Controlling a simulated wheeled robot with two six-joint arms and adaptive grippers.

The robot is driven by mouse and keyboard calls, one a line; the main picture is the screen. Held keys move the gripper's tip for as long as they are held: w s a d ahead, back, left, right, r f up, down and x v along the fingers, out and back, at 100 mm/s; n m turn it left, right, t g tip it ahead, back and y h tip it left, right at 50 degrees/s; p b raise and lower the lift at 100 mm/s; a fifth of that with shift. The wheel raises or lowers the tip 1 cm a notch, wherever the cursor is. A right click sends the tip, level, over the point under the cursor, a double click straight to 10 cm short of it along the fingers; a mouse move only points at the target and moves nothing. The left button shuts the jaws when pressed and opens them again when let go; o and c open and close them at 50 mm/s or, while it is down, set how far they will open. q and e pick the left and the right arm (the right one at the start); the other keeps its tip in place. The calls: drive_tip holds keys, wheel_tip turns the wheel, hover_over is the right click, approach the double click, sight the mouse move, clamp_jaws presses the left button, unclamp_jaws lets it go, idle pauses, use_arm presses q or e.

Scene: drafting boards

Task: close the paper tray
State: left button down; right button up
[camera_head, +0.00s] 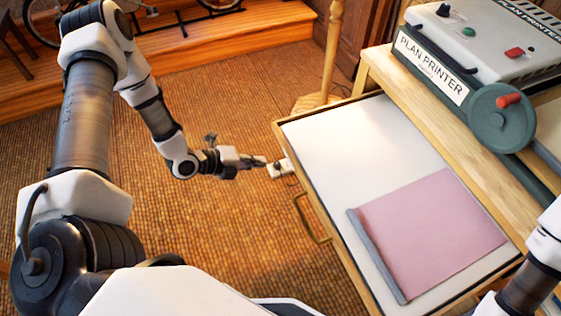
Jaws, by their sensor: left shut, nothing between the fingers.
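The paper tray (365,137) is pulled out from under the printer table. Its bottom is white and its rim is wooden. A pink sheet (437,228) with a grey strip (377,256) along one edge lies in it. A brass handle (309,219) is on the tray's front. My left gripper (268,166) is shut and empty, its tips close to the tray's front near the far corner. A small pale piece shows at the tips; I cannot tell whether they touch the front. Part of my right arm shows at the lower right, its gripper out of view.
A plan printer (480,62) with a crank wheel (502,118) stands on the wooden table above the tray. A wooden stand (322,101) is behind the tray's far corner. A wooden step (200,43) runs along the back. The woven floor (235,225) before the tray is clear.

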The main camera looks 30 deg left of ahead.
sight(290, 158)
use_arm(q)
drive_tip(key=w+d, duration=0.1)
drive_tip(key=w+d+f, duration=0.1)
drive_tip(key=w, duration=0.1)
drive_tip(key=w+d+b, duration=0.1)
drive_tip(key=shift+w+d+f, duration=0.35)
drive_tip(key=shift+w+d, duration=0.3)
drive_tip(key=shift+w, duration=0.1)
use_arm(e)
drive_tip(key=shift+f, duration=0.75)
